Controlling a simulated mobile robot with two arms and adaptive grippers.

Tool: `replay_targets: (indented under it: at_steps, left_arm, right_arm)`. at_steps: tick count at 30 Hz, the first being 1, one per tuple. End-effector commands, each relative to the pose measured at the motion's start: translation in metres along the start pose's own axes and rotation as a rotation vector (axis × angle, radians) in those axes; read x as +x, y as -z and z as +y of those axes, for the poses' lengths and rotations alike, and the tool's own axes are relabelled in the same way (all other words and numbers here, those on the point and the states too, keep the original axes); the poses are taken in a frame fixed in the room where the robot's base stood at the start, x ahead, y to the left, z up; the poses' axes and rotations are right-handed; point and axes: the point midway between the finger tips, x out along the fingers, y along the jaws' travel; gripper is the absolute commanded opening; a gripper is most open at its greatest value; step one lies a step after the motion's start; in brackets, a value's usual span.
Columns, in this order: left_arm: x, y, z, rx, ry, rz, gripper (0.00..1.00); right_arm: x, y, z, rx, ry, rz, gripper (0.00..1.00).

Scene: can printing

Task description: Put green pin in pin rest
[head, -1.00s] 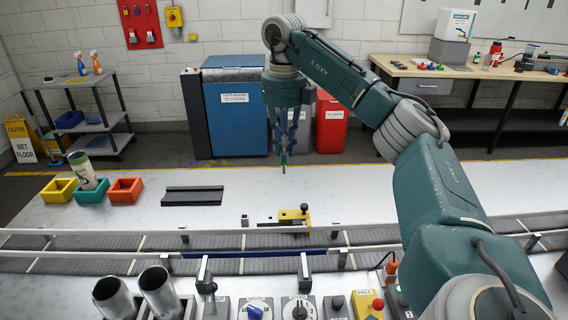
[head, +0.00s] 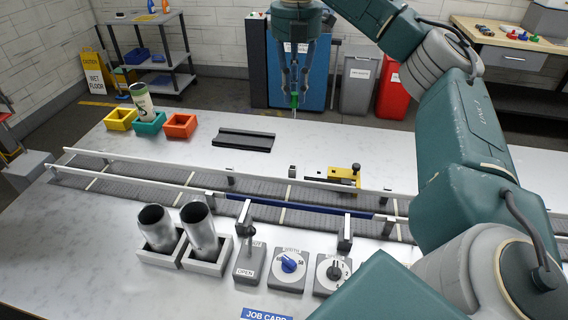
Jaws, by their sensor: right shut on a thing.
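My right gripper (head: 293,90) hangs fingers-down above the far part of the white table. It is shut on a small green pin (head: 294,100), which shows between and below the fingertips, clear of the tabletop. I cannot surely tell which thing is the pin rest. A dark grooved tray (head: 243,140) lies on the table, below and left of the pin in the picture. A yellow and black fixture (head: 340,177) sits at the conveyor's far rail, below and right of the pin. My left gripper is not in view.
Yellow (head: 120,119), teal (head: 149,124) and orange (head: 180,126) bins stand at the far left; a can (head: 141,97) leans in the teal one. A conveyor (head: 150,185) with raised rails crosses the table. Metal cups (head: 157,228) and dial boxes (head: 288,268) stand in front.

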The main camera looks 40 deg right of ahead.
Motion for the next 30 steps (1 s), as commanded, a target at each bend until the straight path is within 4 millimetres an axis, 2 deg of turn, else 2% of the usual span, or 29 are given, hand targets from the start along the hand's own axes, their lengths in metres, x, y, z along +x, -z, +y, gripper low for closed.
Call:
replay_targets:
  at_steps: [1,6,8,15,18,23,30]
  left_arm:
    - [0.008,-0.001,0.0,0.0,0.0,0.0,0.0]
    - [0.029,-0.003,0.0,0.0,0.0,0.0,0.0]
    - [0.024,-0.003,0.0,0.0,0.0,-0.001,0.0]
    - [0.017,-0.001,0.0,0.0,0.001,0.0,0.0]
    - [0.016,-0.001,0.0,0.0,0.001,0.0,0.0]
    - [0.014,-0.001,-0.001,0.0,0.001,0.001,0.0]
    - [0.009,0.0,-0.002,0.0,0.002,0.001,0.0]
  right_arm:
    - [0.015,0.0,-0.001,0.004,0.005,0.002,0.0]
    - [0.062,0.001,-0.001,0.003,0.007,0.004,0.0]
    - [0.071,-0.001,-0.002,0.005,0.008,0.001,0.0]
    - [0.128,0.0,-0.002,0.003,0.006,0.001,0.0]
    - [0.142,0.0,-0.002,0.003,0.004,0.001,0.0]
    - [0.155,-0.001,-0.001,0.003,0.002,0.0,0.0]
    - [0.189,0.0,-0.001,0.003,0.003,0.001,0.0]
